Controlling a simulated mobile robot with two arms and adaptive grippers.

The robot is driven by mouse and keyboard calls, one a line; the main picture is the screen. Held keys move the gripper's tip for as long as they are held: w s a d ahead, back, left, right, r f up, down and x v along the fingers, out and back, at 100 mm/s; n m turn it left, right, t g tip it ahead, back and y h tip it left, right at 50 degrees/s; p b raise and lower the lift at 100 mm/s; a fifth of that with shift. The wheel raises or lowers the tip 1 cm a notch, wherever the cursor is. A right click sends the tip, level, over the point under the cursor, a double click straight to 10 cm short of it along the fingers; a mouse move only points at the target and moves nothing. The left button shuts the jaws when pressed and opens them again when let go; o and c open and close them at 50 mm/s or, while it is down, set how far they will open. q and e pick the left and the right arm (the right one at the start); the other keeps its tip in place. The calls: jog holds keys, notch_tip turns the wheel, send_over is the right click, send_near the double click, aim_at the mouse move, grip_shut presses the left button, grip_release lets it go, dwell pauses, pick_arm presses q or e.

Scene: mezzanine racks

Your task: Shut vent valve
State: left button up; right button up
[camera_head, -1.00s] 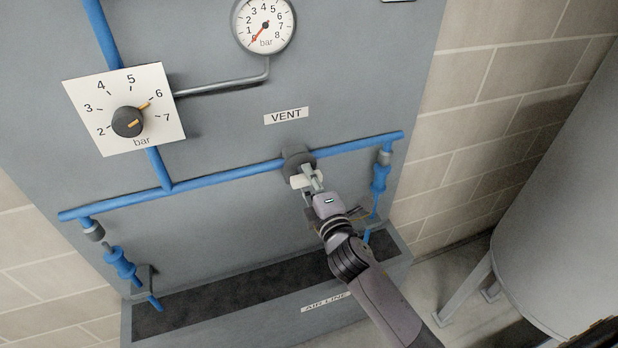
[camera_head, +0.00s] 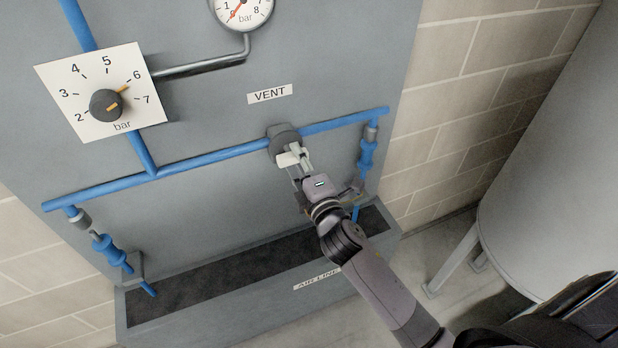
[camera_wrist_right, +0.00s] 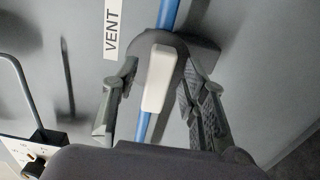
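The vent valve has a dark round body (camera_head: 283,136) on the blue horizontal pipe, below the VENT label (camera_head: 270,94). Its pale handle (camera_head: 289,158) faces out from the panel. In the right wrist view, the handle (camera_wrist_right: 160,78) lies roughly along the pipe. My right gripper (camera_head: 297,170) is at the valve. In the right wrist view its fingers (camera_wrist_right: 157,105) are spread, one on each side of the handle, with gaps visible. The handle's lower edge is partly hidden by the gripper in the head view. My left gripper is not in view.
A regulator dial (camera_head: 106,103) is at upper left, its mark near 6. A pressure gauge (camera_head: 243,8) is at the top. Blue drop fittings (camera_head: 108,250) hang at both pipe ends above a dark trough (camera_head: 215,272). A large grey tank (camera_head: 560,170) stands at right.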

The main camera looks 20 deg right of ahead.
jog(key=s, duration=1)
jog(key=shift+s+d, duration=0.2)
jog(key=shift+s, duration=0.1)
jog(key=shift+f, duration=0.1)
jog(key=s+f+m+g, duration=0.3)
jog(key=s+f+g, duration=0.1)
jog(key=f, duration=1.3)
jog(key=s+f+m+g, duration=0.3)
jog(key=f+m+g, duration=0.1)
jog(key=f, duration=1.3)
jog(key=s+d+f+m+g, duration=0.1)
jog(key=s+f+m+g, duration=0.2)
jog(key=s+f, duration=0.4)
jog(key=s+d+f+m+g, duration=0.2)
jog(key=s+f, duration=0.6)
jog(key=s, duration=0.6)
jog(key=s+d+f+m+g, duration=0.2)
jog(key=s+f+m+g, duration=0.1)
jog(key=s+f, duration=0.4)
jog(key=s+g, duration=0.1)
jog(key=s, duration=0.2)
jog(key=shift+s+f+m+h, duration=0.2)
jog(key=shift+s+m+h, duration=0.1)
jog(key=shift+s+m, duration=0.1)
jog(key=shift+d, duration=0.1)
